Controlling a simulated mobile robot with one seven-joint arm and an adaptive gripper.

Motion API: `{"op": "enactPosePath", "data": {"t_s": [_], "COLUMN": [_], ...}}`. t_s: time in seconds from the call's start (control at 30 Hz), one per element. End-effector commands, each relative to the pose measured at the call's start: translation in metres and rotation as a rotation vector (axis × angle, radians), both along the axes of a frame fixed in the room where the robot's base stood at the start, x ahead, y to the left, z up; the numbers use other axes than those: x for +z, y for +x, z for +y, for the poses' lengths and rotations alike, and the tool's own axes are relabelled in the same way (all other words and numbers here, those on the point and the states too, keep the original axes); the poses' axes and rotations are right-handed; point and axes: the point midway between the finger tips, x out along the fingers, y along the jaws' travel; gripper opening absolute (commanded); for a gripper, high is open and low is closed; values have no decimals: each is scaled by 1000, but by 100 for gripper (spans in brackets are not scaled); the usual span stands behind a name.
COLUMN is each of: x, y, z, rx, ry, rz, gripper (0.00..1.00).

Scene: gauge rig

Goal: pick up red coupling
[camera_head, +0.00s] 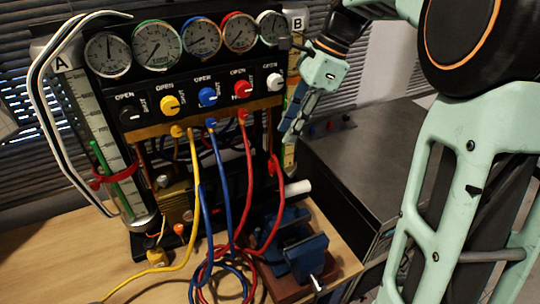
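A small red piece (330,126), which may be the red coupling, stands on the dark cabinet top, right of the gauge rig. It is too small to make out its shape. My gripper (291,122) hangs in front of the right side of the rig, fingers pointing down and left. It is left of the small red piece and apart from it in the picture. I cannot tell the finger gap or see anything held. Another red fitting (273,165) shows low on the rig, at the red hose.
The gauge rig (190,90) has several dials, coloured knobs and hanging hoses. A blue vise (305,257) stands on the wooden bench (50,265). The dark cabinet top (365,170) is mostly clear. Small blue and dark pieces stand near the red one.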

Motion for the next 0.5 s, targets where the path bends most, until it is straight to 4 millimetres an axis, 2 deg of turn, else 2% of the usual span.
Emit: {"op": "enactPosePath", "data": {"t_s": [0.23, 0.5], "x": [-37, -57], "y": [-4, -5], "z": [15, 22], "rx": [0, -1], "ry": [1, 1], "rz": [8, 6], "gripper": [26, 26]}}
